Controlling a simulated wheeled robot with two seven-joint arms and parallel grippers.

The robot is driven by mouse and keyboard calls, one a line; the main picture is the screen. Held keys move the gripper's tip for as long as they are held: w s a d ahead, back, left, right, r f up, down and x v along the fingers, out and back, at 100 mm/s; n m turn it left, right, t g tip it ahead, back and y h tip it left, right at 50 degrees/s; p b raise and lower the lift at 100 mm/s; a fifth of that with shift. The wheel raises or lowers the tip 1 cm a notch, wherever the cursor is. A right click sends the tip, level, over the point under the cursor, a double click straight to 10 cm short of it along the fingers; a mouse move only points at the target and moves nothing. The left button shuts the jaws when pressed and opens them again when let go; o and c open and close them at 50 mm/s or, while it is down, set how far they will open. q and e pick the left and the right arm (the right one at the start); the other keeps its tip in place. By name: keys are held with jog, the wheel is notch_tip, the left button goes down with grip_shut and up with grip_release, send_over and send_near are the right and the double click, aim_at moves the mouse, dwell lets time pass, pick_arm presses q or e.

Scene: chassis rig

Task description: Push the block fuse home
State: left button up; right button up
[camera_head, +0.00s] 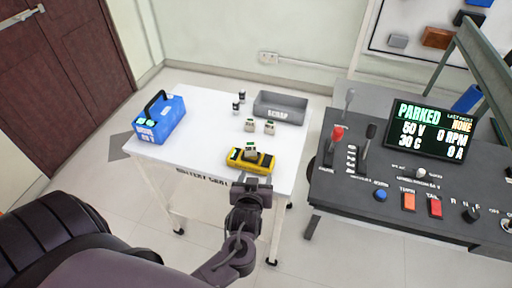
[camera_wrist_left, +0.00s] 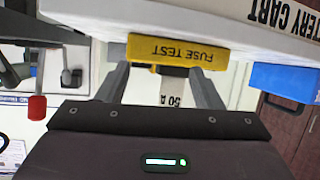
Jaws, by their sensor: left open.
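The yellow fuse tester (camera_head: 268,163) lies near the front edge of the white cart. One block fuse (camera_head: 250,153) stands upright at its left part; how deep it sits cannot be told. In the left wrist view, the tester (camera_wrist_left: 178,50) reads FUSE TEST upside down, and the fuse (camera_wrist_left: 171,92) shows a 50 A label. My left gripper (camera_head: 251,181) is at the cart's front edge, just in front of the tester. Its open fingers (camera_wrist_left: 158,75) show on either side of the fuse, with gaps. My right gripper is out of view.
Two more block fuses (camera_head: 269,127) stand behind the tester, near two dark cylinders (camera_head: 236,105). A grey scrap bin (camera_head: 281,106) is at the back right, and a blue battery box (camera_head: 160,120) is at left. A control console (camera_head: 400,185) stands right of the cart (camera_head: 205,125).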

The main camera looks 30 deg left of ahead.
aim_at(251, 147)
pick_arm(q)
jog(key=w+a+r+y, duration=0.1)
jog(key=w+a, duration=0.1)
jog(key=w+a+r+n+t+y+p, duration=0.1)
jog(key=w+r+y, duration=0.1)
jog(key=w+a+r+t+y+p, duration=0.1)
jog(key=w+a+y, duration=0.1)
jog(key=shift+w+a+r+n, duration=0.3)
jog(key=shift+w+r+n, duration=0.1)
jog(key=shift+w+a+f, duration=0.1)
jog(key=shift+w+a, duration=0.1)
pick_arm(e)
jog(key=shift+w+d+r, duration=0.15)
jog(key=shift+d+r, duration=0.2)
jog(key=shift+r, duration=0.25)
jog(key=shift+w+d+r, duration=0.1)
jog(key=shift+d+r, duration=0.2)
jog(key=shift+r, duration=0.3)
pick_arm(q)
jog(key=shift+c, duration=0.3)
jog(key=c, duration=1)
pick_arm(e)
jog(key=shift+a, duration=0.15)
